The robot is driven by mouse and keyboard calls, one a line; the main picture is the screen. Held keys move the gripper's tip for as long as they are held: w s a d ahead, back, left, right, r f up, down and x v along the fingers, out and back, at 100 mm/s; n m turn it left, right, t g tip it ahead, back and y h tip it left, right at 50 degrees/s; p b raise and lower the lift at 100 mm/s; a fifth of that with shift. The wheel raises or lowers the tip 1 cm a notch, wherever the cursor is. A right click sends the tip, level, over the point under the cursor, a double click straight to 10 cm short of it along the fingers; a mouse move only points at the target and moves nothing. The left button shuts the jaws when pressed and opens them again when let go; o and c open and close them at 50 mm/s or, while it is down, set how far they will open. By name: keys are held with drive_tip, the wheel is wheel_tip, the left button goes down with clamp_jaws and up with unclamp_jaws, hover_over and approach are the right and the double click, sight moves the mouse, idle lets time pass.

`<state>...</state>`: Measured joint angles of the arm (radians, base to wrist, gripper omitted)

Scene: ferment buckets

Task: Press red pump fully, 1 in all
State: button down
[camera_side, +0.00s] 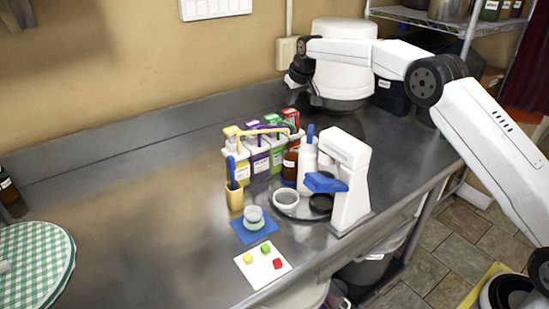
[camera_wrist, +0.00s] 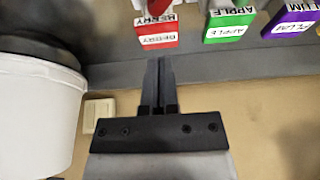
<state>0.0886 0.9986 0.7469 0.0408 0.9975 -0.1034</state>
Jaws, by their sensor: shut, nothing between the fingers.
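I see no contact; the exact gap cannot be told.
Green (camera_side: 270,121) and purple (camera_side: 254,128) pumps stand beside the red one. A large white bucket (camera_side: 345,60) is close behind my gripper. A white dispenser (camera_side: 350,175), bottles and bowls stand in front. The counter's left side is mostly clear.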

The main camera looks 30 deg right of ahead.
sight(291, 111)
drive_tip(key=shift+f, duration=2.1)
drive_tip(key=shift+r, duration=2.1)
drive_tip(key=shift+r, duration=0.1)
wheel_tip(291, 111, up, 6)
drive_tip(key=shift+f, duration=0.1)
drive_tip(key=shift+s, duration=0.1)
idle(0.4)
